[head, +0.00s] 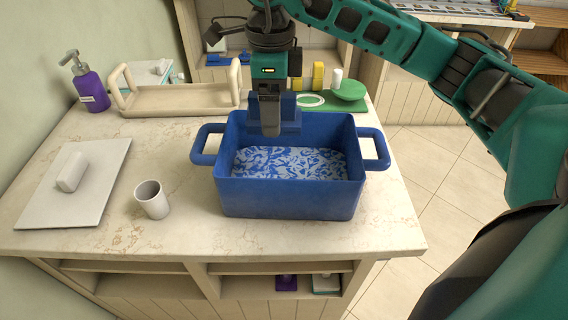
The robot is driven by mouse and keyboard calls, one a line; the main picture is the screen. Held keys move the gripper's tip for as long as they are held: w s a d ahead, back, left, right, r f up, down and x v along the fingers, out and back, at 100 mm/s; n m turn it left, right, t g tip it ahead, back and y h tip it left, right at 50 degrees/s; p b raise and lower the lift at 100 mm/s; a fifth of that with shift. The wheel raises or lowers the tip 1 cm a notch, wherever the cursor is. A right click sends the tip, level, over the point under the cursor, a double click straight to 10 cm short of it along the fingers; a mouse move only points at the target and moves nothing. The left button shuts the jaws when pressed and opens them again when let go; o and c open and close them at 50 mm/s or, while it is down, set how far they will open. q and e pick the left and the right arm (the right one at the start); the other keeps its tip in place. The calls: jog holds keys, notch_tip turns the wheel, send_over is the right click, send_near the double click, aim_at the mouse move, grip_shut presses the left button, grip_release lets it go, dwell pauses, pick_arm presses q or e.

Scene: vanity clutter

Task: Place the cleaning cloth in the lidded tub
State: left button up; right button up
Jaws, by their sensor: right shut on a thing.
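The open blue tub (290,197) with two side handles stands on the counter. A blue-and-white patterned surface (290,163) covers its bottom; I cannot tell whether it is a liner or the tub's floor. My right gripper (270,131) points down at the tub's back side, shut on a plain blue piece (291,112), which looks like the cleaning cloth. The finger hides part of it, and I cannot tell whether it touches the tub. A white slab with a raised handle, looking like the lid (103,182), lies on the counter at left. My left gripper is not in view.
A grey-white cup (152,200) stands left of the tub. A cream handled tray (180,99) and a purple pump bottle (88,86) are at the back left. A green board (356,105) with a green bowl (348,90) lies behind the tub. The front right counter is clear.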

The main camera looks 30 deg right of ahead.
notch_tip(320, 180, down, 10)
jog(key=shift+f+b, duration=0.1)
jog(key=shift+b, duration=0.2)
jog(key=shift+f, duration=0.55)
notch_tip(320, 180, down, 4)
jog(key=shift+f, duration=0.1)
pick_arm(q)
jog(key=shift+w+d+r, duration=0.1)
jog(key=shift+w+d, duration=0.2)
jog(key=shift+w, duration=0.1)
pick_arm(e)
jog(key=shift+f+b, duration=0.1)
jog(key=shift+b, duration=0.25)
jog(key=o, duration=0.9)
jog(key=shift+c, duration=0.2)
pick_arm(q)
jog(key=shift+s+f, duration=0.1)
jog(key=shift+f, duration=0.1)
